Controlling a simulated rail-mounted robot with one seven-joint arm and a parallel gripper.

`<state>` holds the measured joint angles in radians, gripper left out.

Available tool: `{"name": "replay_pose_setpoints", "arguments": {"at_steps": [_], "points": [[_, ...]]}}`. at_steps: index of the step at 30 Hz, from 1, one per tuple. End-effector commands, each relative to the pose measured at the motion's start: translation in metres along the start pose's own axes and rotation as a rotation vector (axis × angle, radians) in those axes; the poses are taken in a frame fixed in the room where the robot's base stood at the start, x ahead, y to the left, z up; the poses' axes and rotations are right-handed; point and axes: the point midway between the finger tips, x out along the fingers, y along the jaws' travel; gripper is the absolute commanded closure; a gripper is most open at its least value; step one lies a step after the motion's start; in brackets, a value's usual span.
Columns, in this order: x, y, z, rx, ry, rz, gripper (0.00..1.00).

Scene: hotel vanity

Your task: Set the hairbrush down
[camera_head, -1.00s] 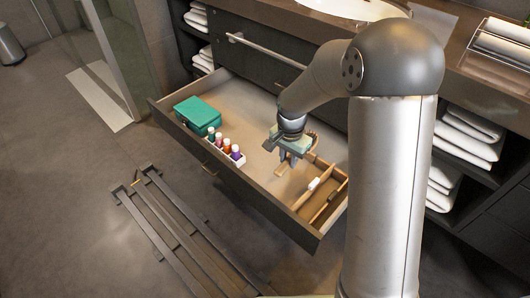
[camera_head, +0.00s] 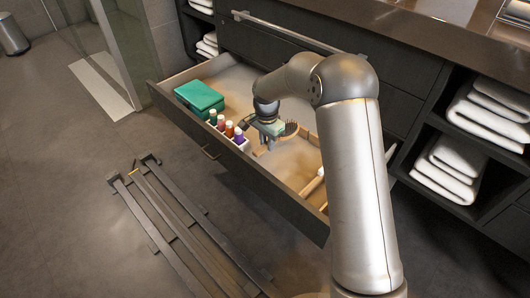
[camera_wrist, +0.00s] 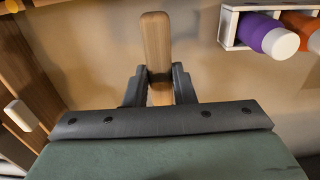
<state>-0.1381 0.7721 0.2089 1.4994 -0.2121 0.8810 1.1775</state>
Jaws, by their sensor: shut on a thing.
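The hairbrush has a wooden handle (camera_wrist: 156,42) that runs up between the two dark fingers in the wrist view. In the head view its round bristled head (camera_head: 290,128) shows just right of the gripper. My gripper (camera_head: 266,144) is shut on the handle, inside the open drawer (camera_head: 290,160). The wrist view shows my gripper (camera_wrist: 158,90) with a finger on each side of the wood. The drawer floor lies below; I cannot tell whether the brush touches it.
A teal box (camera_head: 200,97) sits at the drawer's left end. A white rack of small coloured bottles (camera_head: 229,129) stands left of my gripper, and also shows in the wrist view (camera_wrist: 262,33). Wooden dividers (camera_wrist: 20,75) lie on the other side. Bare drawer floor is between.

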Motion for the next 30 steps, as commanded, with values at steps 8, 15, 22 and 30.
{"name": "replay_pose_setpoints", "arguments": {"at_steps": [8,15,22,30], "points": [[0.019,-0.014,-0.003,0.0,0.0,0.0,1.0],[0.049,-0.014,-0.003,0.0,0.001,0.0,1.0],[0.048,-0.014,-0.003,0.0,0.001,0.0,1.0],[0.051,-0.014,-0.003,0.0,0.0,0.0,0.55]]}}
